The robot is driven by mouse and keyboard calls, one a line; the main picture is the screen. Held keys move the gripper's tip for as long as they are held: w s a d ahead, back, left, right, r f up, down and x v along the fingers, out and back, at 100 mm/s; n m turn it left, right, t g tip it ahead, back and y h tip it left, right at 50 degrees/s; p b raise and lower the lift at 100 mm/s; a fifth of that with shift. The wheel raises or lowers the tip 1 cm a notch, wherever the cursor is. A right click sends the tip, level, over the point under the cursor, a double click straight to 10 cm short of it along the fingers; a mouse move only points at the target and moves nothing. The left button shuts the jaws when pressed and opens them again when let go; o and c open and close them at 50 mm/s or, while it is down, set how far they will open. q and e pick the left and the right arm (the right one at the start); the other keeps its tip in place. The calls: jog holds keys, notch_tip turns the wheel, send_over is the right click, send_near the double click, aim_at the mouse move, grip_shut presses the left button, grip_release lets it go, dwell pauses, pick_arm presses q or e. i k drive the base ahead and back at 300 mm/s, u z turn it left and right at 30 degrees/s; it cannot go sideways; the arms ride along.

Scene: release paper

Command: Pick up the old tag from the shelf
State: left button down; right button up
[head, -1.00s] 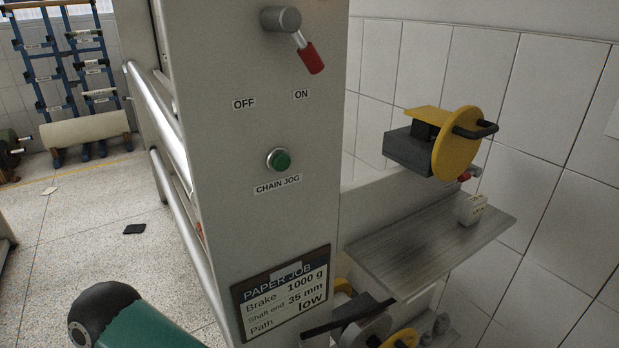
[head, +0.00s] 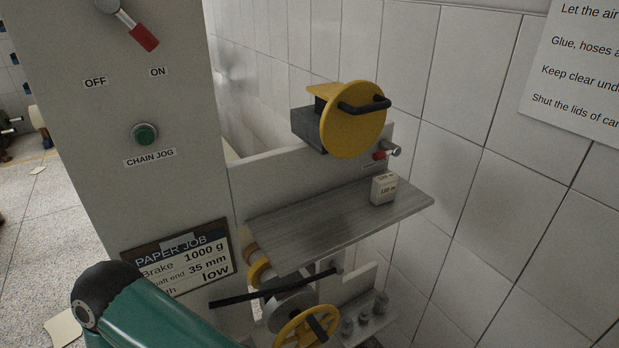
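A grey shelf (head: 320,230) juts from the machine in the middle of the head view. A small white block-like tag (head: 383,188) with dark printing stands upright near the shelf's right end. Its print is too small to read surely. A green and black link of my arm comes in at the bottom left, below the shelf and apart from it. No fingertips of either gripper show.
A yellow disc with a black handle (head: 354,118) and a small red-tipped lever (head: 384,153) sit above the shelf. A yellow handwheel (head: 306,328), a black bar and several grey knobs lie below it. A PAPER JOB board (head: 183,262) hangs at left. The tiled wall bounds the right.

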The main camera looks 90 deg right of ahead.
aim_at(384, 188)
jog(key=k, duration=0.9)
jog(key=z, duration=0.95)
jog(key=k, duration=1.1)
jog(key=z, duration=0.5)
jog(key=i, duration=0.9)
